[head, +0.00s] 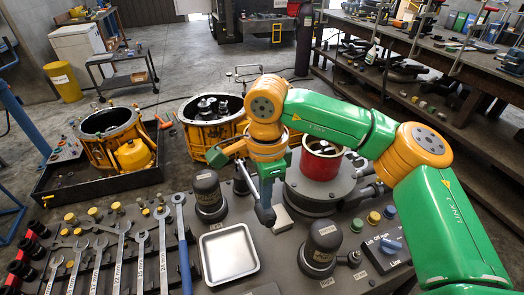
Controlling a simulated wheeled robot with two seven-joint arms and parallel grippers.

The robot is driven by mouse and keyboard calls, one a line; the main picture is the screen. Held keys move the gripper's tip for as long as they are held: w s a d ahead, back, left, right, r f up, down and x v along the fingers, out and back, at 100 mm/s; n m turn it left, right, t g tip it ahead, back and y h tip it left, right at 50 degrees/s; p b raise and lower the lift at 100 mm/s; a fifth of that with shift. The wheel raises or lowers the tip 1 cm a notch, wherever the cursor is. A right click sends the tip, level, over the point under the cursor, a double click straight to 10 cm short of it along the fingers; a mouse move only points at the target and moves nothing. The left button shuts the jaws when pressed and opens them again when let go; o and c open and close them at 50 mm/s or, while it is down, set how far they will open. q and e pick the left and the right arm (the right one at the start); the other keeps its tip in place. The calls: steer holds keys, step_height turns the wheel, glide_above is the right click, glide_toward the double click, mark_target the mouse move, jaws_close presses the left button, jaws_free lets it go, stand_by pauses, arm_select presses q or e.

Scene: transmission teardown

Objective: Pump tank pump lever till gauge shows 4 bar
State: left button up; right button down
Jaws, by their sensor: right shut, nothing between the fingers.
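My right arm comes in from the right. Its gripper (266,214) points down over the bench, shut and empty, between two dark domed units, one on the left (208,192) and one nearer on the right (322,243). I cannot pick out the pump lever or the gauge for certain; labels here are too small to read. My left gripper is not in view.
An empty metal tray (229,255) lies left of the gripper, beside a rack of wrenches (118,250). Yellow-orange casings (118,140) stand behind the bench. Floor beyond is mostly clear.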

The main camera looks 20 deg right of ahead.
steer(key=shift+f, duration=0.1)
stand_by(0.3)
step_height(320, 180, down, 8)
steer(key=b, duration=0.7)
step_height(320, 180, up, 8)
steer(key=p, duration=0.7)
steer(key=shift+r, duration=0.2)
steer(key=shift+f, duration=0.15)
steer(key=shift+b, duration=0.3)
